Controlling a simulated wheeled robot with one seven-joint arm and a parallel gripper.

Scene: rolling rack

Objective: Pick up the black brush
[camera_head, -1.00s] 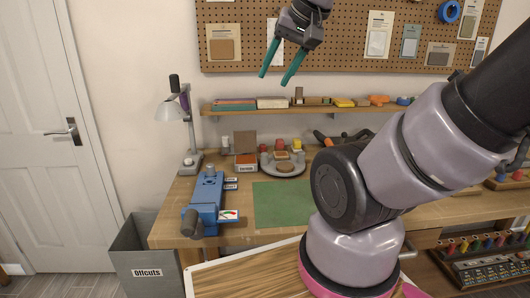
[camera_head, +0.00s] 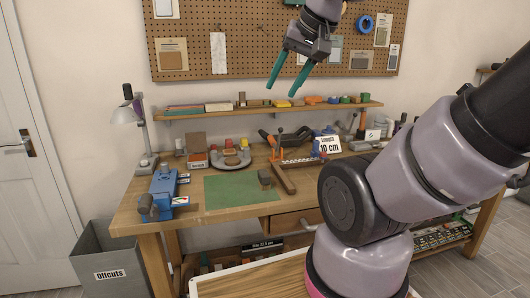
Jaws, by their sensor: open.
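My gripper (camera_head: 282,90) is raised in front of the pegboard and shelf, with its two teal fingers apart and pointing down, empty. I cannot clearly pick out a black brush. A small dark grey-brown item (camera_head: 265,180) stands at the right edge of the green mat (camera_head: 228,194). Dark and orange tools (camera_head: 268,138) lie at the back of the workbench (camera_head: 150,208). All of these are well below my gripper and apart from it. My arm hides part of the bench's right side.
A blue vise (camera_head: 163,186) and a lamp (camera_head: 127,112) stand at the bench's left. A shelf (camera_head: 190,112) runs above the bench. A grey offcuts bin (camera_head: 112,262) is on the floor at left.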

